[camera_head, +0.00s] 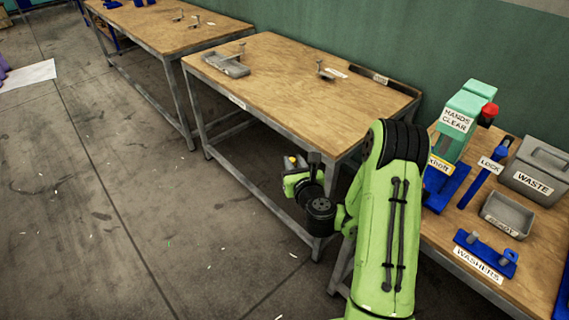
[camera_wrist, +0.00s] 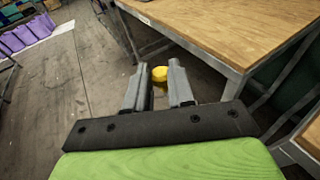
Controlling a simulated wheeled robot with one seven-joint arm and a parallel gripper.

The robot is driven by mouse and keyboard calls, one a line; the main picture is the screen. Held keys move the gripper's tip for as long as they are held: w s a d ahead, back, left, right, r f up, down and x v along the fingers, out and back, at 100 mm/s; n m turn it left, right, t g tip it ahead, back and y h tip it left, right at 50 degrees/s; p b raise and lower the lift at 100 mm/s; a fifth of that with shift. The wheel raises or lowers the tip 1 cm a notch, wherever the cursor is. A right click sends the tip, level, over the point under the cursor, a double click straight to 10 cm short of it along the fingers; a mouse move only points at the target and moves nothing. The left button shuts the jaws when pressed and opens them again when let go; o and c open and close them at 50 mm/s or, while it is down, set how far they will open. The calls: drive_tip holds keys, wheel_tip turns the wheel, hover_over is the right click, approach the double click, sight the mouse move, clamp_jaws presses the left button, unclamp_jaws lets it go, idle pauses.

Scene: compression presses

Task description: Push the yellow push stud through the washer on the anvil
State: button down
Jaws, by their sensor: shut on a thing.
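My gripper (camera_wrist: 159,88) is shut on the yellow push stud (camera_wrist: 160,74). The stud's yellow head shows between the fingertips in the wrist view, and a small yellow spot of the stud (camera_head: 291,158) shows in the head view. The gripper is over open floor, left of the press bench and in front of the middle bench. A green press (camera_head: 458,120) marked "HANDS CLEAR" stands on the right bench, with a blue base (camera_head: 447,187). The anvil and any washer on it are not clearly visible. A blue rack (camera_head: 484,252) stands behind the "WASHERS" label (camera_head: 477,264).
The right bench also holds a blue "LOCK" post (camera_head: 480,183), a grey open tray (camera_head: 507,214) and a grey "WASTE" bin (camera_head: 540,168). The middle bench (camera_head: 290,90) carries a grey fixture (camera_head: 227,65) and small metal parts. Floor to the left is free.

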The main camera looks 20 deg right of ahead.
drive_tip(key=s+d+f+m+h, duration=0.1)
drive_tip(key=s+d+h, duration=0.1)
drive_tip(key=d, duration=0.5)
drive_tip(key=s+d+f+m+h, duration=0.1)
drive_tip(key=d+h, duration=0.1)
drive_tip(key=d, duration=0.6)
drive_tip(key=s+d+r+m+g+h+p, duration=0.1)
drive_tip(key=s+d+r+m+h, duration=0.1)
drive_tip(key=s+d, duration=0.4)
drive_tip(key=s+d+r+m+g+h+p, duration=0.1)
drive_tip(key=s+d+r, duration=0.3)
drive_tip(key=d, duration=0.6)
drive_tip(key=shift+s+d+r+m+g+h+p, duration=0.45)
drive_tip(key=shift+s+g, duration=0.25)
drive_tip(key=shift+s, duration=0.45)
drive_tip(key=shift+f, duration=0.1)
drive_tip(key=shift+a, duration=0.1)
wheel_tip(320, 180, down, 6)
drive_tip(key=b, duration=0.4)
drive_tip(key=shift+r+b, duration=0.25)
drive_tip(key=shift+b, duration=0.1)
drive_tip(key=shift+f+b, duration=1)
drive_tip(key=shift+f, duration=0.5)
